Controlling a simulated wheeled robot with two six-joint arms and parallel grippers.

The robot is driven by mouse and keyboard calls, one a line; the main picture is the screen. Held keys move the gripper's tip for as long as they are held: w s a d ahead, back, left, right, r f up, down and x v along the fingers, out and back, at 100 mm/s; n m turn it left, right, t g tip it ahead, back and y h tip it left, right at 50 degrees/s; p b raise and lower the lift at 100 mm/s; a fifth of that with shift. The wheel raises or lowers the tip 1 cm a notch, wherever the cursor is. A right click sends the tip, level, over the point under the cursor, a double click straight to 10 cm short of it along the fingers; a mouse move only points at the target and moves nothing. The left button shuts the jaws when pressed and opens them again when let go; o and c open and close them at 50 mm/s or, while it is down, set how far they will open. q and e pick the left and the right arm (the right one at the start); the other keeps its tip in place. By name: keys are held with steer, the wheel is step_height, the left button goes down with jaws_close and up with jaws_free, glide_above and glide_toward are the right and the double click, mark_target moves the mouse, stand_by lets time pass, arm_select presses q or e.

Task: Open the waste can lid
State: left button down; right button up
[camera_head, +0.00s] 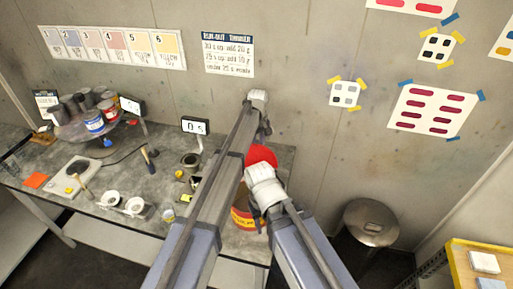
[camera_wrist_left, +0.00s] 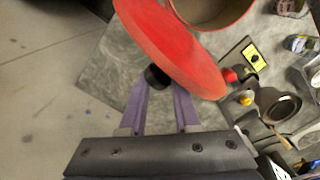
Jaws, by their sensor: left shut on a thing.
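The red waste can (camera_head: 243,220) with a yellow label stands at the right end of the grey workbench, partly hidden by my arms. Its round red lid (camera_head: 262,156) is tilted up off the opening. In the left wrist view the lid (camera_wrist_left: 175,45) fills the upper middle, and part of the open can mouth (camera_wrist_left: 208,12) shows behind it. My left gripper (camera_wrist_left: 158,88) has its purple fingers on either side of the lid's black knob (camera_wrist_left: 157,77) and is shut on it. The right arm crosses in front of the can, but its gripper cannot be seen.
The workbench (camera_head: 165,200) holds a scale, cups, brushes and a timer left of the can. A turntable with several paint cans (camera_head: 94,122) stands further left. A round metal stool-like object (camera_head: 371,221) stands right of the bench. A wall rises behind.

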arm_select(q)
steer(key=shift+d, duration=0.5)
steer(key=c, duration=1)
jaws_free()
steer(key=shift+o, duration=1.4)
steer(key=shift+s+d+r, duration=0.1)
steer(key=shift+s+d, duration=0.05)
steer(key=shift+d, duration=0.05)
steer(key=shift+o, duration=1.1)
steer(key=shift+a, duration=0.15)
steer(key=shift+a+r, duration=0.1)
